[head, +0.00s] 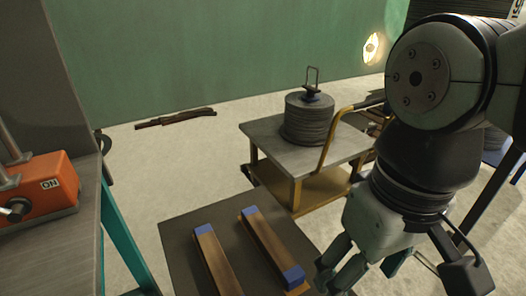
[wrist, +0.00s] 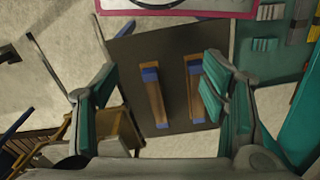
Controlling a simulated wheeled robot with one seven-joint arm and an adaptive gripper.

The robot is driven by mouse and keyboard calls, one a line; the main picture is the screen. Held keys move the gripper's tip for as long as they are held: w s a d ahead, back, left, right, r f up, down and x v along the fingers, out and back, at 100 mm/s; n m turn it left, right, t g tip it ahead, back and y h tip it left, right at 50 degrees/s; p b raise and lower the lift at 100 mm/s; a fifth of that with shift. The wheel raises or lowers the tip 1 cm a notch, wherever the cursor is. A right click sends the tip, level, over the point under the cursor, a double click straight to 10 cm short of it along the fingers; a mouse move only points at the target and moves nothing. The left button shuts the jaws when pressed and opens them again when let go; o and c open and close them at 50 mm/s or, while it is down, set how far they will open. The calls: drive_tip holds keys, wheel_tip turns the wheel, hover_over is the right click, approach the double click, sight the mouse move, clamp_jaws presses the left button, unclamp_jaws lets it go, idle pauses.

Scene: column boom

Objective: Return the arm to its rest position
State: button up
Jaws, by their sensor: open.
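My gripper (head: 350,280) hangs from my arm at the right of the head view, fingers pointing down. In the wrist view my gripper (wrist: 157,88) has its teal-padded fingers spread wide at left and right. Nothing is held between them. Beyond the fingers, two wooden bars with blue ends lie side by side on a dark board (wrist: 135,45). They are the left bar (head: 218,262) and the right bar (head: 268,243) in the head view. The gripper is just right of the right bar there and looks apart from it.
A cart (head: 262,131) carrying a dark ribbed stack (head: 308,120) with a handle on top stands behind my gripper. An orange box (head: 42,190) marked ON sits on a bench at the left. A lit lamp (head: 372,48) is on the green wall. Pale floor lies open between bench and cart.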

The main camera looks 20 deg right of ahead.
drive_tip(key=shift+s+d+f, duration=0.1)
drive_tip(key=shift+s, duration=0.8)
wheel_tip(320, 180, up, 30)
drive_tip(key=t+p, duration=0.3)
drive_tip(key=p, duration=2.4)
drive_tip(key=shift+d+f+t+p, duration=0.25)
drive_tip(key=shift+t+p, duration=0.15)
